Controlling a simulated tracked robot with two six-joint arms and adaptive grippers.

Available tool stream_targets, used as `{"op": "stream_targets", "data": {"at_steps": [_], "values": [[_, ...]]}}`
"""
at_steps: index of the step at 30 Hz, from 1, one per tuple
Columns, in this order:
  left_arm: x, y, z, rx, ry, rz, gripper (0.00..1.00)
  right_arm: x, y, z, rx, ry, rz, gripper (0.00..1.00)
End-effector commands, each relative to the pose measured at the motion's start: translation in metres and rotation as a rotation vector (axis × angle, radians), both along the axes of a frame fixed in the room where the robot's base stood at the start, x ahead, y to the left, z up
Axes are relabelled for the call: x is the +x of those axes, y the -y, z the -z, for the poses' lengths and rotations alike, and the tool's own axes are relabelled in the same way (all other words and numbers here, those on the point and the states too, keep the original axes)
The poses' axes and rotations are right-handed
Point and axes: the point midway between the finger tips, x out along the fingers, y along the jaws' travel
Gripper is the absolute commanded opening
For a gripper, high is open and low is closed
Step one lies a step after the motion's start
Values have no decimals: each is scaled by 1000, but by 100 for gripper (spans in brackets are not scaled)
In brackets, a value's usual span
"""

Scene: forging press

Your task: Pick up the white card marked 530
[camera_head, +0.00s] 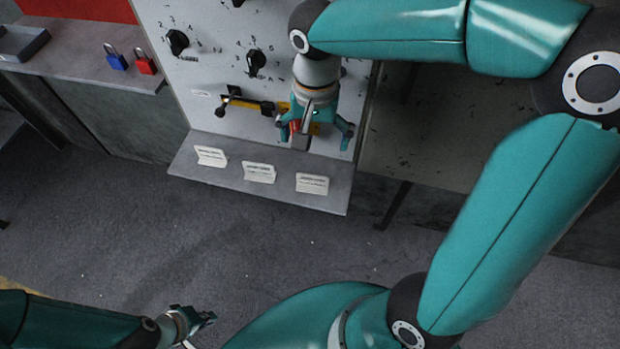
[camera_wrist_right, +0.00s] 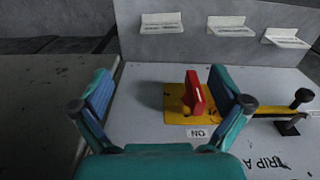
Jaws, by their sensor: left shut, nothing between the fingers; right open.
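Three white cards stand on the grey ledge below the panel: a left card (camera_head: 210,156), a middle card (camera_head: 259,173) and a right card (camera_head: 312,184). Their print is too small to read, so I cannot tell which is marked 530. They also show along the top of the right wrist view, the right card at left (camera_wrist_right: 161,24), the left card at right (camera_wrist_right: 287,38). My right gripper (camera_head: 314,132) is open and empty, in front of the panel just above the right card. My left gripper (camera_head: 207,318) is shut and empty, low over the floor, far from the cards.
A red switch handle (camera_wrist_right: 194,92) on a yellow plate (camera_wrist_right: 245,113) lies between my right fingers' lines of view. Black knobs (camera_head: 256,62) stick out of the panel. Blue (camera_head: 115,61) and red (camera_head: 146,65) padlocks sit on a shelf at left. The ledge (camera_head: 235,182) has bare gaps between cards.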

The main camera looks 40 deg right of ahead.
Motion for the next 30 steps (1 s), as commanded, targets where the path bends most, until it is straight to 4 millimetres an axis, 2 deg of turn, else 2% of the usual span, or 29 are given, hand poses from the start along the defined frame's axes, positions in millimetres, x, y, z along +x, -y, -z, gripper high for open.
{"op": "stream_targets", "data": {"at_steps": [3, 9, 17, 25, 30], "values": [[0, 0, 1, 0, 0, 0, 0, 0, -2, 29, -1, -8, -8, 100], [0, 0, 1, 0, 0, 0, 0, 2, -3, 65, 1, -5, -12, 100], [0, 0, 1, 0, 0, 0, 0, 3, -4, 81, 1, -2, -14, 100], [0, 0, 2, 0, 0, 0, 0, 2, -4, 119, 2, -6, -13, 100], [0, 0, 2, 0, 0, 0, 0, 3, -5, 133, 2, -2, -15, 100]]}}
